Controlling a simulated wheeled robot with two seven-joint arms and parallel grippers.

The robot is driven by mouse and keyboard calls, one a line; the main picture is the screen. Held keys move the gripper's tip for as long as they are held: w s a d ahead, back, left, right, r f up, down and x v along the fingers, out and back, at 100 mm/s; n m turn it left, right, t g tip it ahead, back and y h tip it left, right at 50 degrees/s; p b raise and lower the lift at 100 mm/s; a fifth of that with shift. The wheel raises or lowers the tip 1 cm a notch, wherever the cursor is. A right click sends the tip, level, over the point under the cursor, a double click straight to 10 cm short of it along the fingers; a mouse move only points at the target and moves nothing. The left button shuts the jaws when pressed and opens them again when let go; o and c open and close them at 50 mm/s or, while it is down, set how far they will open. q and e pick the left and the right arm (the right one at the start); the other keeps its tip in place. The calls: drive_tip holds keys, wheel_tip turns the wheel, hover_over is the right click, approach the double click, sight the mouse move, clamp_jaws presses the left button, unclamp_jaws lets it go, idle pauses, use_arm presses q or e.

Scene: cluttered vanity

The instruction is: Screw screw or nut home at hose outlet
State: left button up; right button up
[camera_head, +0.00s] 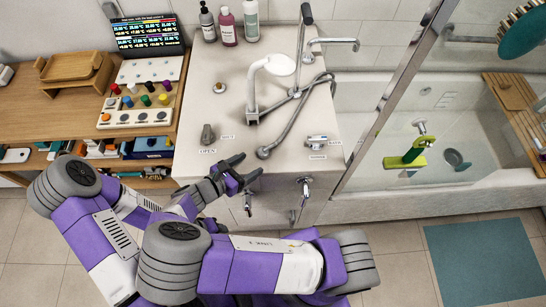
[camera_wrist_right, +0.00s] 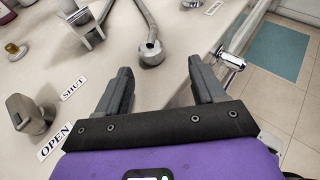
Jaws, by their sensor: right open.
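The grey hose (camera_head: 290,125) runs down the white counter and ends in a round grey collar (camera_head: 263,152) near the front. In the right wrist view the collar (camera_wrist_right: 151,54) lies beyond and between my fingers, apart from them. I cannot tell whether it is a nut, and its thread is hidden. My right gripper (camera_head: 244,168) is open and empty at the counter's front edge, just left of and in front of the collar. Its two dark fingers (camera_wrist_right: 162,82) are spread in the wrist view. I cannot make out my left gripper's fingers.
A grey valve knob (camera_head: 208,133) stands by OPEN and SHUT labels. A chrome tap (camera_head: 317,139) is to the right, and a white shower head (camera_head: 280,65) is behind. A small gold-coloured round part (camera_head: 219,88) sits at the back left. Counter between knob and hose is clear.

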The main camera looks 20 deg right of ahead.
sight(260, 154)
drive_tip(key=shift+w+a+f+t, duration=0.2)
drive_tip(key=shift+a+t, duration=0.05)
drive_tip(key=shift+t, duration=0.15)
drive_tip(key=shift+w+d, duration=0.1)
drive_tip(key=shift+w, duration=0.05)
drive_tip(key=b+x, duration=0.1)
drive_tip(key=x, duration=0.6)
drive_tip(key=shift+w+r, duration=0.1)
drive_tip(key=shift+w, duration=0.05)
use_arm(q)
drive_tip(key=shift+x, duration=0.95)
drive_tip(key=shift+a, duration=0.15)
use_arm(e)
drive_tip(key=shift+c, duration=0.3)
drive_tip(key=c, duration=1.1)
use_arm(q)
wheel_tip(260, 154, up, 2)
drive_tip(key=shift+r+p, duration=0.1)
drive_tip(key=shift+p, duration=0.9)
use_arm(e)
wheel_tip(260, 154, up, 10)
drive_tip(key=shift+r, duration=0.1)
